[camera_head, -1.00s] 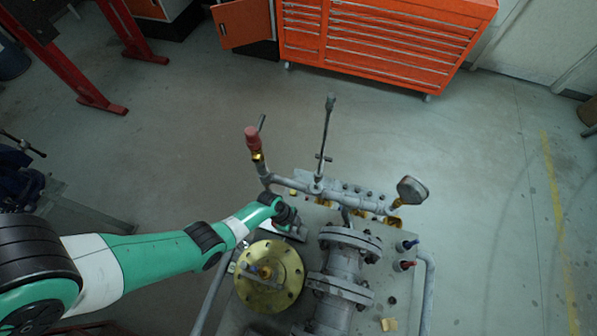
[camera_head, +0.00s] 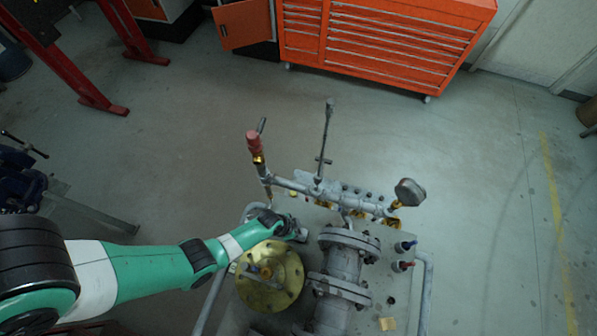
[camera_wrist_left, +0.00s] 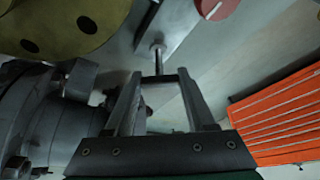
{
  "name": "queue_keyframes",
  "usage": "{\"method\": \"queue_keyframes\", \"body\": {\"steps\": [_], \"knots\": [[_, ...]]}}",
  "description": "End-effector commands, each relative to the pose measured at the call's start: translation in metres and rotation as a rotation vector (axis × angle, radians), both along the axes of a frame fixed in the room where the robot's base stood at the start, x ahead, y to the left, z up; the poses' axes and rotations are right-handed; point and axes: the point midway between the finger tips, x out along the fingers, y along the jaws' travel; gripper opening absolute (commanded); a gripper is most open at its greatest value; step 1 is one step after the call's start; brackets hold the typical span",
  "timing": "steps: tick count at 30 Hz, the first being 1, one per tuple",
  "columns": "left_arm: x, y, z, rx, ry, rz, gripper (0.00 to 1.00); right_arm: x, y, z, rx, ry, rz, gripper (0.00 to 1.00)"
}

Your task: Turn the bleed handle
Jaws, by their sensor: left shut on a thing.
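My left gripper (camera_head: 300,235) is at the valve rig, just right of the brass flange and left of the grey flanged valve. In the left wrist view its two fingers (camera_wrist_left: 157,82) reach forward, with a small metal T-shaped handle (camera_wrist_left: 158,56) at their tips. The handle's crossbar spans between the fingertips and its stem runs up to a grey plate. I take this for the bleed handle; the gripper is shut on it. In the head view the handle is hidden by the gripper and wrist. My right gripper is not in view.
The brass flange (camera_head: 288,290) and the grey valve body (camera_head: 343,268) stand close on either side. A pipe manifold with a red-capped fitting (camera_head: 254,143), an upright rod (camera_head: 326,138) and a gauge (camera_head: 410,192) stands behind. The floor beyond is clear up to the orange cabinet (camera_head: 390,40).

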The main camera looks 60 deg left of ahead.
Motion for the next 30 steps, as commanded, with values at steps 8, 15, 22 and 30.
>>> {"method": "queue_keyframes", "body": {"steps": [8, 15, 22, 30], "knots": [[0.0, -0.001, 0.0, 0.002, 0.0, 0.252, 0.0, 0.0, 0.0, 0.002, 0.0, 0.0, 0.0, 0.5], [0.0, -0.001, -0.002, 0.002, 0.0, 0.478, 0.0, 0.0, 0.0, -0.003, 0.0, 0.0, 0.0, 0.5], [0.0, -0.001, -0.002, 0.001, -0.001, 0.662, 0.0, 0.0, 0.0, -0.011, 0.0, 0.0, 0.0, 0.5], [0.0, 0.0, -0.002, 0.0, 0.001, 0.801, 0.0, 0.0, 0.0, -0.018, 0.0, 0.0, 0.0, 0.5]]}}
